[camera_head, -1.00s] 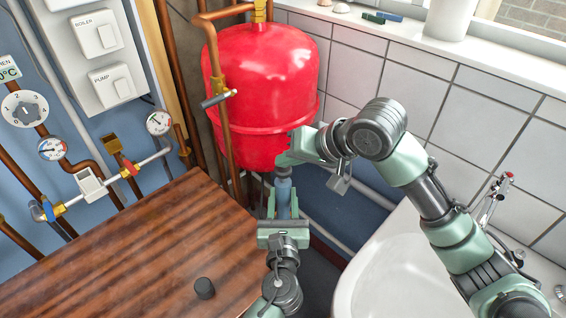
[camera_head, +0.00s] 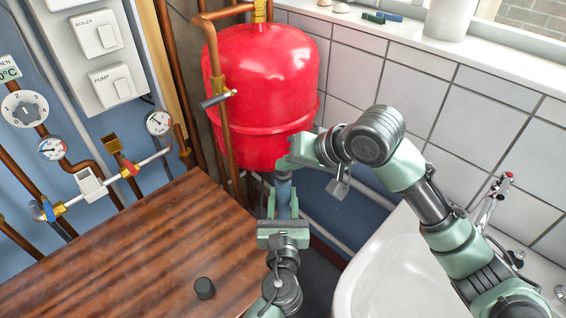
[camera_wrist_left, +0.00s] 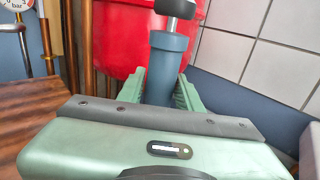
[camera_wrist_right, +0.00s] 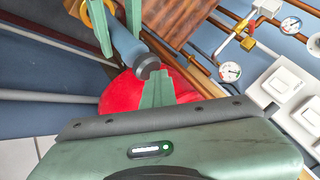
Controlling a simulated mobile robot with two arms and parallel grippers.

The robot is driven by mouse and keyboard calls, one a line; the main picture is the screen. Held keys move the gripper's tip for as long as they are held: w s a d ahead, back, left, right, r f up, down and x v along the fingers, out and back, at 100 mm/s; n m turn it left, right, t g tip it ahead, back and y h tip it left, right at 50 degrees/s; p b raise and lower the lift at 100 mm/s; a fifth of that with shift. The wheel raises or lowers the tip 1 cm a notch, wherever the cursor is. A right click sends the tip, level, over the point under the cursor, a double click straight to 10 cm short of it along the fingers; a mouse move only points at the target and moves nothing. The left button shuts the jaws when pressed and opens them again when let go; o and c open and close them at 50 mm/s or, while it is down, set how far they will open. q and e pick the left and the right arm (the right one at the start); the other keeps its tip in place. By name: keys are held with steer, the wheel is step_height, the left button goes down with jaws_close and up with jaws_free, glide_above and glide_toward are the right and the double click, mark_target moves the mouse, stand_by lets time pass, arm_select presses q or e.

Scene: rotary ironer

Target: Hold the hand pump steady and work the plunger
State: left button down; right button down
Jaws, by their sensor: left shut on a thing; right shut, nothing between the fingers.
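The hand pump (camera_head: 284,190) has a blue cylindrical body, also seen in the left wrist view (camera_wrist_left: 167,68). A short bright rod and a dark plunger knob (camera_wrist_left: 175,7) stand above the body. My left gripper (camera_wrist_left: 160,88) is shut around the pump body, one finger on each side. My right gripper (camera_head: 287,165) is over the pump's top. In the right wrist view its shut fingers (camera_wrist_right: 157,88) are close to the dark knob (camera_wrist_right: 148,66), with nothing between them. I cannot tell whether they touch it. The pump's lower end is hidden in the head view.
A red tank (camera_head: 264,90) with copper pipes stands just behind the pump. A white basin (camera_head: 400,275) is at the right, under my right arm.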

mark_target(287, 174)
steer(key=shift+f, duration=0.35)
steer(key=shift+r, duration=2.15)
steer(key=shift+r, duration=0.1)
steer(key=shift+r, duration=2.45)
step_height(287, 174, up, 4)
steer(key=shift+f, duration=0.15)
steer(key=shift+f, duration=0.1)
